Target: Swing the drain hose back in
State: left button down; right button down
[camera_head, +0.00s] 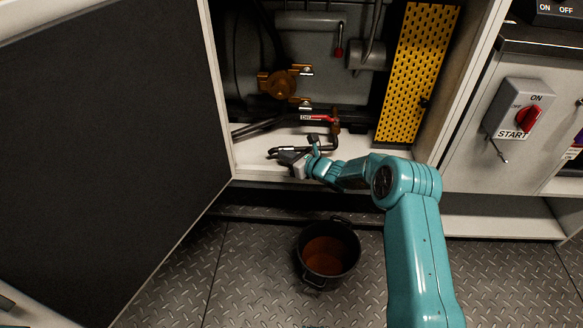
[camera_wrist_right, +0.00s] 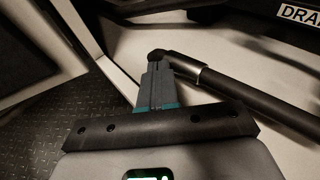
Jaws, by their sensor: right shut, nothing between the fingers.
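The black drain hose (camera_head: 322,148) lies low inside the open cabinet, below a valve with a red handle (camera_head: 318,118). In the right wrist view the hose (camera_wrist_right: 240,92) runs from the lower right up to a dark rounded end with a light band near it. My right gripper (camera_head: 281,155) reaches in over the cabinet's front sill. Its fingers (camera_wrist_right: 157,80) are shut and empty, with the tips close to the hose end. I cannot tell whether they touch it. My left gripper is not in view.
A black bucket (camera_head: 328,272) with brown contents stands on the tread-plate floor before the cabinet. The dark cabinet door (camera_head: 110,140) stands open at left. A yellow perforated panel (camera_head: 415,75) is inside at right. A brass-coloured part (camera_head: 280,83) sits above the hose.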

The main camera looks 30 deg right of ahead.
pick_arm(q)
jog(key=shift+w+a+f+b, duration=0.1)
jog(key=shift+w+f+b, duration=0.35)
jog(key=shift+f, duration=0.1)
pick_arm(e)
jog(key=shift+w+d, duration=0.25)
jog(key=shift+w, duration=0.9)
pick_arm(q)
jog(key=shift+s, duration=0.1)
pick_arm(e)
jog(key=shift+s, duration=0.1)
